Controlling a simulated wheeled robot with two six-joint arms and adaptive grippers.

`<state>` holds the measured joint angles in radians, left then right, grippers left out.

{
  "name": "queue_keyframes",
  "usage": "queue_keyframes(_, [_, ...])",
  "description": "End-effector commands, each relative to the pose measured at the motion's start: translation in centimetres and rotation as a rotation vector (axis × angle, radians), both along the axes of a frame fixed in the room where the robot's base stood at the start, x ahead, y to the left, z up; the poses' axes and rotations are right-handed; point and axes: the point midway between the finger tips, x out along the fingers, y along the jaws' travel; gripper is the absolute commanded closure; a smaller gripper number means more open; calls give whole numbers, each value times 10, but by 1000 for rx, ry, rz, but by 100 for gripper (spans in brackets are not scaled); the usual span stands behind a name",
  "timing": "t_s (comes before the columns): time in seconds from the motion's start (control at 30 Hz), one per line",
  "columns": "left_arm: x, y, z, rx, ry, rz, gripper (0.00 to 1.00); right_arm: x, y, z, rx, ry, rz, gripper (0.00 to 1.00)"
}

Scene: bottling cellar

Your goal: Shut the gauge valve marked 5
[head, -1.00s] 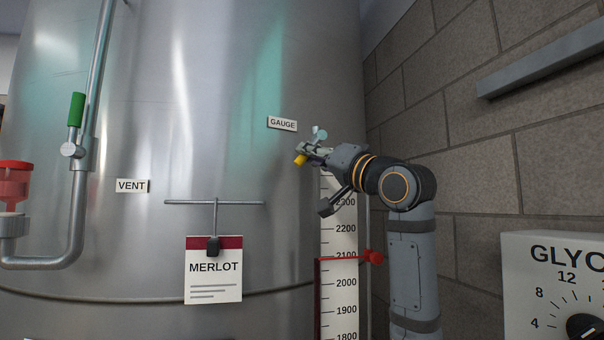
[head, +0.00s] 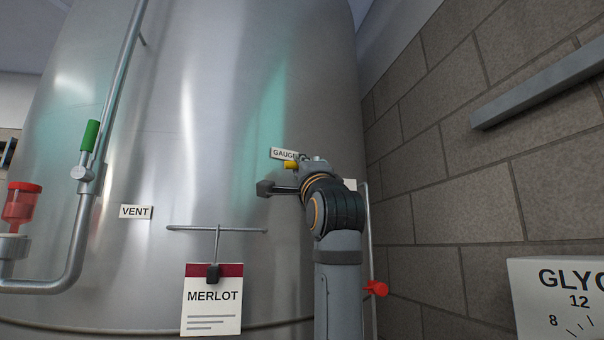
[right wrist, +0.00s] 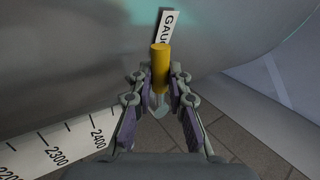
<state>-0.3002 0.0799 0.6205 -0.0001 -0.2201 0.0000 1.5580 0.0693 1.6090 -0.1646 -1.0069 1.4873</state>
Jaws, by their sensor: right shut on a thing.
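The gauge valve's yellow handle (head: 291,165) shows just below the GAUGE label (head: 280,153) on the steel tank. My right gripper (right wrist: 160,84) is shut on the handle, whose yellow end (right wrist: 160,66) sticks out beyond the fingertips in the right wrist view. In the head view my right gripper (head: 297,167) covers most of the valve, so its body is largely hidden. The label is partly covered in both views. I cannot make out a number 5. My left gripper is not in view.
A level scale (right wrist: 50,154) stands left of the gripper in the right wrist view. A red knob (head: 376,289) sits beside my right arm. A MERLOT card (head: 212,310) hangs on the tank. A VENT label (head: 135,212) and green-handled pipe (head: 90,136) are left. A block wall (head: 460,180) closes the right side.

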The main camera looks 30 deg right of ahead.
Motion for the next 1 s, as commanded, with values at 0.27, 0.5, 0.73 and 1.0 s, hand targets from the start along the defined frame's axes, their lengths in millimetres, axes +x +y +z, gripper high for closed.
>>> queue_keyframes(0.27, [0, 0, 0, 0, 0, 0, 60, 0, 1, 4, 69, -21, 1, 100])
queue_keyframes(0.5, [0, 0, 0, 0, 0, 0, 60, 0, 0, 4, 80, -23, -1, 100])
queue_keyframes(0.73, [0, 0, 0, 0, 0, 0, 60, 0, 0, 4, 80, -22, -1, 100])
queue_keyframes(1.0, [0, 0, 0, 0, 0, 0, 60, 0, 0, 4, 79, -22, 0, 60])
